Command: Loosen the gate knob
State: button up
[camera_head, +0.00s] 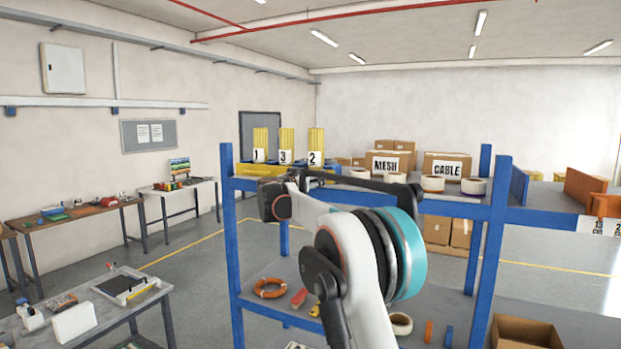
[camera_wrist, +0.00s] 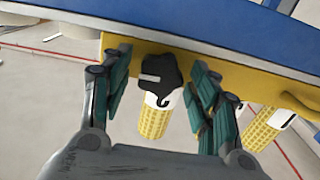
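The gate knob (camera_wrist: 158,72) is a black lobed knob with a pale bar mark. It is on a yellow gate plate (camera_wrist: 190,65) below a blue shelf rail in the wrist view. My gripper (camera_wrist: 161,82) is open, with one green-padded finger to the left of the knob and one to the right. Gaps show between the knob and both fingers. I cannot tell the depth between them. In the head view the yellow gate (camera_head: 258,170) is on the blue rack, and my arm hides the knob.
Yellow mesh rolls labelled 1, 3 and 2 (camera_head: 316,145) stand at the gate. Boxes marked MESH (camera_head: 388,163) and CABLE (camera_head: 447,167) sit on the same rack. A blue post (camera_head: 229,240) rises left of my arm. The lower shelf holds an orange ring (camera_head: 270,288).

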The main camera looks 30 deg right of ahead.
jog(key=c, duration=1)
jog(key=shift+c, duration=0.2)
jog(key=shift+n, duration=0.4)
jog(key=shift+w+a+f+n+b, duration=0.1)
jog(key=shift+n+b, duration=0.95)
jog(key=shift+n, duration=3.2)
jog(key=shift+w+a+f+n+b, duration=0.1)
jog(key=shift+n+b, duration=0.95)
jog(key=shift+n, duration=3.2)
